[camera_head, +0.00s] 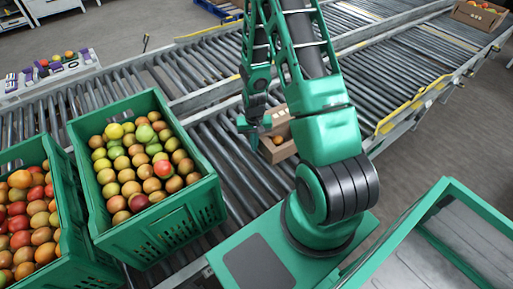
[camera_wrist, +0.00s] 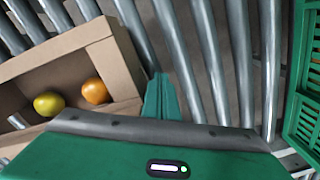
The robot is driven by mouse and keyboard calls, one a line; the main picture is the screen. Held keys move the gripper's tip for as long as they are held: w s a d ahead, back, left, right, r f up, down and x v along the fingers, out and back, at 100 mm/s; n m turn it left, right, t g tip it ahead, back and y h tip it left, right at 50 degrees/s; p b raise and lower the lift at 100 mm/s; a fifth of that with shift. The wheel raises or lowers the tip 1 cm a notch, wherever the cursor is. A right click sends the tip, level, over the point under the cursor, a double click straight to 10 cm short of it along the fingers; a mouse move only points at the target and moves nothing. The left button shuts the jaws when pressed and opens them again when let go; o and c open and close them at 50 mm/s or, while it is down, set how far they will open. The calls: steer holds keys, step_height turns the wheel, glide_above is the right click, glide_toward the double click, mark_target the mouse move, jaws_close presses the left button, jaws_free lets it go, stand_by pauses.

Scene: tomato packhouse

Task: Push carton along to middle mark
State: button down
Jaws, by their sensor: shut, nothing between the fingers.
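The brown open carton (camera_head: 284,150) stands on the roller conveyor, partly hidden behind my arm in the head view. In the wrist view the carton (camera_wrist: 116,52) fills the left side, with a yellow-green and an orange tomato inside. My gripper (camera_head: 252,128) is shut and empty, low over the rollers just left of the carton in the head view. In the wrist view its shut fingers (camera_wrist: 162,96) point down beside the carton's wall; I cannot tell whether they touch. Yellow strips (camera_head: 398,116) show along the conveyor's edge; I cannot tell which is the middle mark.
Two green crates of tomatoes, one nearer (camera_head: 190,222) and one at far left (camera_head: 82,262), stand left of my arm. Another carton (camera_head: 466,16) sits on the conveyor at top right. Bare rollers (camera_head: 395,60) lie behind my arm. An empty green-rimmed bin (camera_head: 400,235) is at lower right.

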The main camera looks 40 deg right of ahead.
steer(key=shift+d, duration=0.45)
steer(key=shift+s+d, duration=0.1)
steer(key=shift+d, duration=5.9)
steer(key=shift+s+d, duration=0.1)
steer(key=shift+d, duration=5.9)
steer(key=shift+s+d, duration=0.1)
steer(key=shift+d, duration=6)
